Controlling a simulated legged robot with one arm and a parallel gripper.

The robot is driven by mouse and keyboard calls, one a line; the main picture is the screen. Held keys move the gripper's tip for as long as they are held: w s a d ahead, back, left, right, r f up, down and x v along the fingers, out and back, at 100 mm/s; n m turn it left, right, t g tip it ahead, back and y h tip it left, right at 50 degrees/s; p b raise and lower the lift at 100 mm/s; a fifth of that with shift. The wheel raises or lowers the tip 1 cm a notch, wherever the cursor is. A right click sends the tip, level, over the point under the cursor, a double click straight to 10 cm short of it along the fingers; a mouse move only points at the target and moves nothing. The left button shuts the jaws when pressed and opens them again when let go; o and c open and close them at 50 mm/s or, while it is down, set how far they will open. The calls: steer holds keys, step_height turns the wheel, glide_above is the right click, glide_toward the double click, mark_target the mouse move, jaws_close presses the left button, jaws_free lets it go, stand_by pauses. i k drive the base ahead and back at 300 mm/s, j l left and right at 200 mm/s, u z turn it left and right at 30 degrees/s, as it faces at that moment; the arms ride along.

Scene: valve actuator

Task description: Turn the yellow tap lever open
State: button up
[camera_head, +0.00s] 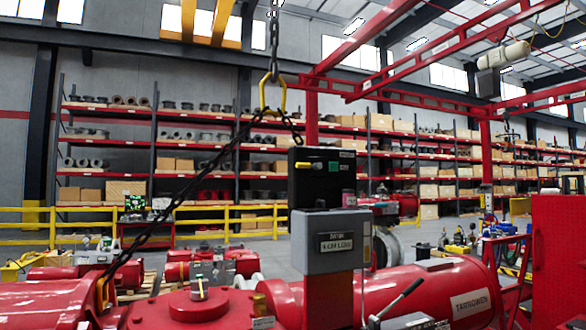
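A small yellow piece (304,165) sticks out on the face of a black box (322,190), left of a small green patch. It looks like a short lever, but it is too small to tell its position. The black box sits above a grey labelled box (332,243) on a red post (329,300). Another lever (398,302), with a dark grip and slanting up to the right, stands at the lower right; it is not yellow. My gripper is not in view.
A large red cylinder (420,292) lies behind the post. A dark chain (190,190) slants from a yellow hook (272,92) down to red machinery (45,305). A red perforated panel (560,255) stands at the right. Yellow railings (235,224) and stocked shelves are behind.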

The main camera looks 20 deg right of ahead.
mark_target(316, 166)
steer(key=i+l+z, duration=0.3)
steer(key=i+l, duration=0.45)
steer(key=l, duration=0.1)
